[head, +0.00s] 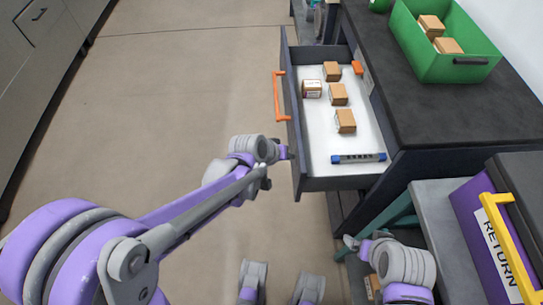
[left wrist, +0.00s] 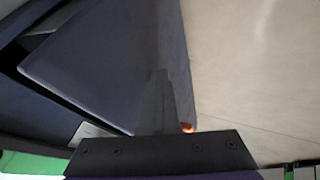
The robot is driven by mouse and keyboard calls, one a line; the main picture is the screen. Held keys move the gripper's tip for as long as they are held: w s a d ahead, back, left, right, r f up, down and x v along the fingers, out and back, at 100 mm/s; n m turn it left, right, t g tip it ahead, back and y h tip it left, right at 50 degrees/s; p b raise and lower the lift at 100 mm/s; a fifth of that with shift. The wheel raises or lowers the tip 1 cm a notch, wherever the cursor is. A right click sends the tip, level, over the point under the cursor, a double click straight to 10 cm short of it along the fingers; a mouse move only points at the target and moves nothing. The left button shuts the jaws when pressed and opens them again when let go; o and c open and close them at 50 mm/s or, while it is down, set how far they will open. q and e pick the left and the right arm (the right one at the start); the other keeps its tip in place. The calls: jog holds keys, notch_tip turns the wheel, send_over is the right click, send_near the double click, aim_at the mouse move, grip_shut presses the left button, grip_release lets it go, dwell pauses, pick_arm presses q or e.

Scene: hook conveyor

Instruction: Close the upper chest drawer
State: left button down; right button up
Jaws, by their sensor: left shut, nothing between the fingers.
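The upper chest drawer (head: 318,176) stands pulled out to the left from the dark chest (head: 420,120). Its front panel carries an orange handle (head: 280,98). Several small brown boxes (head: 338,94) and a blue tube (head: 358,158) lie inside. My left gripper (head: 285,153) is shut and empty, with its tip at the outer face of the drawer front, nearer to me than the handle; contact cannot be told. The left wrist view shows the shut fingers (left wrist: 155,105) beside a dark panel (left wrist: 100,60) and an orange spot. My right gripper (head: 352,243) is low, below the chest; its jaws are unclear.
A green crate (head: 440,68) with boxes sits on the chest top. A purple bin marked RETURN (head: 482,225) with a yellow handle stands at the right, beside a grey surface (head: 440,215). Grey cabinets (head: 45,60) line the far left. The floor (head: 180,90) left of the drawer is clear.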

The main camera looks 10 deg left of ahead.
pick_arm(q)
jog(key=w+d, duration=0.3)
jog(key=d, duration=0.8)
jog(key=w+d, duration=0.3)
jog(key=d, duration=0.8)
jog(key=shift+w+d+p, duration=0.2)
jog(key=shift+d+p, duration=0.05)
jog(key=shift+p, duration=0.05)
pick_arm(e)
jog(key=shift+r, duration=0.4)
pick_arm(q)
jog(key=shift+d+r, duration=0.1)
pick_arm(e)
jog(key=shift+a, duration=0.1)
